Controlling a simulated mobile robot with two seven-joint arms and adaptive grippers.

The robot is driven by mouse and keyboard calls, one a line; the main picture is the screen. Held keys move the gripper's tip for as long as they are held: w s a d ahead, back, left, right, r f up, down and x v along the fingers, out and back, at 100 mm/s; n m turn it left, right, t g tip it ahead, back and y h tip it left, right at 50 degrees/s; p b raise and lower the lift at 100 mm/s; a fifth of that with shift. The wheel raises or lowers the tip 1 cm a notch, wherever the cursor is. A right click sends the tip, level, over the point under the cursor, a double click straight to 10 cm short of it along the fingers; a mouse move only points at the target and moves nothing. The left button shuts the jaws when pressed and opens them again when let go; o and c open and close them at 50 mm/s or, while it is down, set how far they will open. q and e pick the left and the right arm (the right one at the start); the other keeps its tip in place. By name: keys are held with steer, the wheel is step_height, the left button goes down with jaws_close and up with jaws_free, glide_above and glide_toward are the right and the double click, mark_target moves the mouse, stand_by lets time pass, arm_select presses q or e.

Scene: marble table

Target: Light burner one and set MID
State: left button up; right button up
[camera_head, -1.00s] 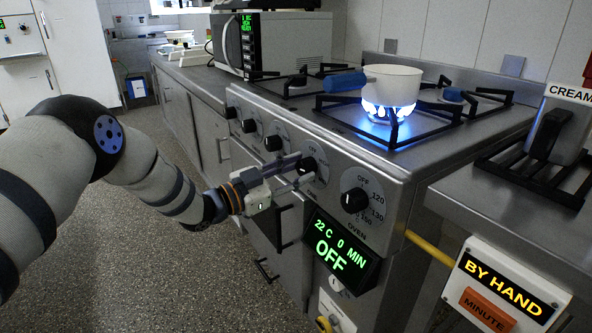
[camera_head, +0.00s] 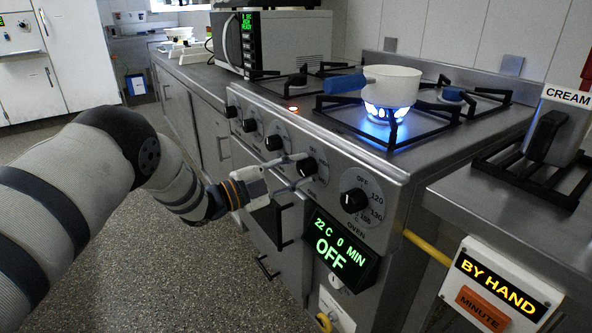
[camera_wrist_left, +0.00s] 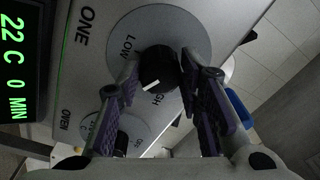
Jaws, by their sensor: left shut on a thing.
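The black burner-one knob (camera_head: 308,166) is on the stove's front panel, left of the oven knob. My left gripper (camera_head: 302,171) is shut on this knob. In the left wrist view the fingers (camera_wrist_left: 160,75) lie either side of the knob (camera_wrist_left: 158,66), over a grey dial marked LOW, with part of another word showing. A white line on the knob points down and left in that view; the fingers hide part of the dial. A blue flame (camera_head: 388,113) burns under a white pot (camera_head: 393,85). My right gripper is not in view.
The oven knob (camera_head: 354,201) is close on the right, above a green display (camera_head: 342,249) reading 22 C, 0 MIN, OFF. Other knobs line the panel to the left. A blue pot handle (camera_head: 346,83) points left. A BY HAND box (camera_head: 499,286) is at lower right.

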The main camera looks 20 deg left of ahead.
arm_select(q)
steer(key=shift+m, duration=0.3)
steer(key=o, duration=1.2)
steer(key=shift+c, duration=0.2)
steer(key=v, duration=1.2)
steer(key=shift+f, duration=0.1)
